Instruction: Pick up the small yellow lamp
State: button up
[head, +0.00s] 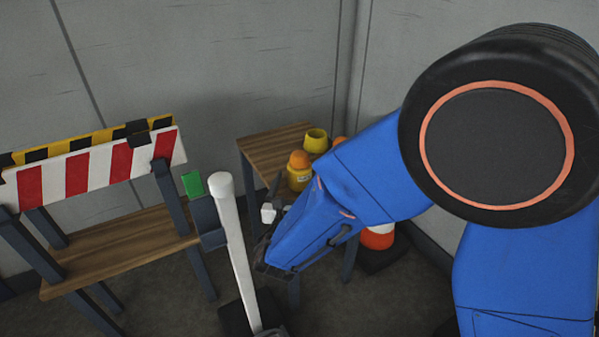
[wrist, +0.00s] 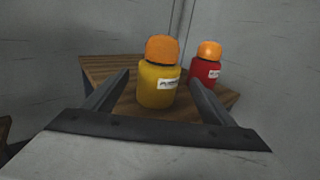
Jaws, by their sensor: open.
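The small yellow lamp (wrist: 157,88) has a yellow body with a white label and an orange dome. It stands upright on a small wooden table (wrist: 98,69), and also shows in the head view (head: 298,181). My gripper (wrist: 159,78) is open, with one finger to each side of the lamp in the wrist view. I cannot tell how far the fingertips reach around it. No contact shows. In the head view my blue arm hides part of the table and most of the gripper.
A red lamp with an orange dome (wrist: 206,69) stands behind right of the yellow one. A yellow cup-like object (head: 315,140) is at the table's back. A striped barrier (head: 97,168), a white post (head: 237,250) and an orange-white cone (head: 377,237) stand nearby. Grey walls lie behind.

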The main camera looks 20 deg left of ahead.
aim_at(299, 152)
jog(key=shift+w+a, duration=0.2)
jog(key=shift+w, duration=0.65)
jog(key=shift+w+a, duration=0.2)
jog(key=shift+w, duration=0.6)
jog(key=shift+w+a, duration=0.2)
jog(key=shift+w, duration=0.65)
jog(key=c, duration=1.3)
jog(key=shift+c, duration=0.2)
notch_tip(299, 152, up, 10)
